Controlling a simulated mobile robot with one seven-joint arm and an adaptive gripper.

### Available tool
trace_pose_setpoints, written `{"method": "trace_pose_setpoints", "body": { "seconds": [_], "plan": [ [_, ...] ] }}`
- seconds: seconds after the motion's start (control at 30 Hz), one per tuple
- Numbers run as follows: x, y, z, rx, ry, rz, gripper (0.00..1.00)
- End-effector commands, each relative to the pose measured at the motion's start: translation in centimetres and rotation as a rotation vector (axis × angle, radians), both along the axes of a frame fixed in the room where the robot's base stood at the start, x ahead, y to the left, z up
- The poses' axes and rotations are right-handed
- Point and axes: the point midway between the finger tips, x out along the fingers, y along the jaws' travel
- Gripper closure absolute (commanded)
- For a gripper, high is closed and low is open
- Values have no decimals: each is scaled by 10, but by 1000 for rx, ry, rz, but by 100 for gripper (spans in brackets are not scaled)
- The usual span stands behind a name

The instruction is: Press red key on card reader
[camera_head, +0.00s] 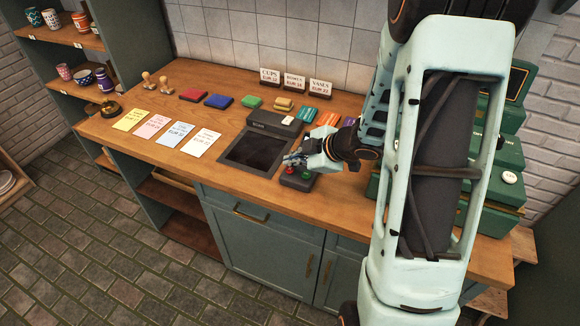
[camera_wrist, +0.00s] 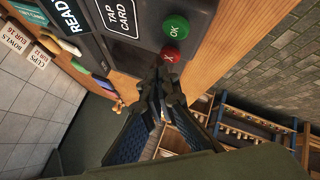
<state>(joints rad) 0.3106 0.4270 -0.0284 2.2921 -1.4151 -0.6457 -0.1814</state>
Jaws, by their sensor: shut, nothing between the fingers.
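The card reader (camera_wrist: 138,50) is a dark unit on the wooden counter, with "READY" and "TAP CARD" panels and two keys. Its green OK key (camera_wrist: 176,27) and red X key (camera_wrist: 170,54) show in the wrist view. In the head view the reader (camera_head: 297,179) sits near the counter's front edge, with the red key (camera_head: 292,170) beside the fingers. My gripper (camera_wrist: 165,74) is shut and empty, its tips right at the red key's edge. I cannot tell if they touch it. In the head view my gripper (camera_head: 298,158) is just above the reader.
A dark inset panel (camera_head: 258,150) lies left of the reader. Several coloured cards (camera_head: 165,127) and pads lie further left. Price signs (camera_head: 295,84) stand at the back.

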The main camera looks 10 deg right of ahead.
Motion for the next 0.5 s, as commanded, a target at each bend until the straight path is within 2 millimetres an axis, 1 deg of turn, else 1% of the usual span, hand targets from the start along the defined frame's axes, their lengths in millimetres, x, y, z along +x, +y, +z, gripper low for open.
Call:
{"method": "trace_pose_setpoints", "body": {
  "seconds": [0.13,0.23,0.5],
  "plan": [
    [0,0,0,0,0,0,100],
    [0,0,5,0,0,0,100],
    [0,0,32,0,0,0,100]
  ]
}}
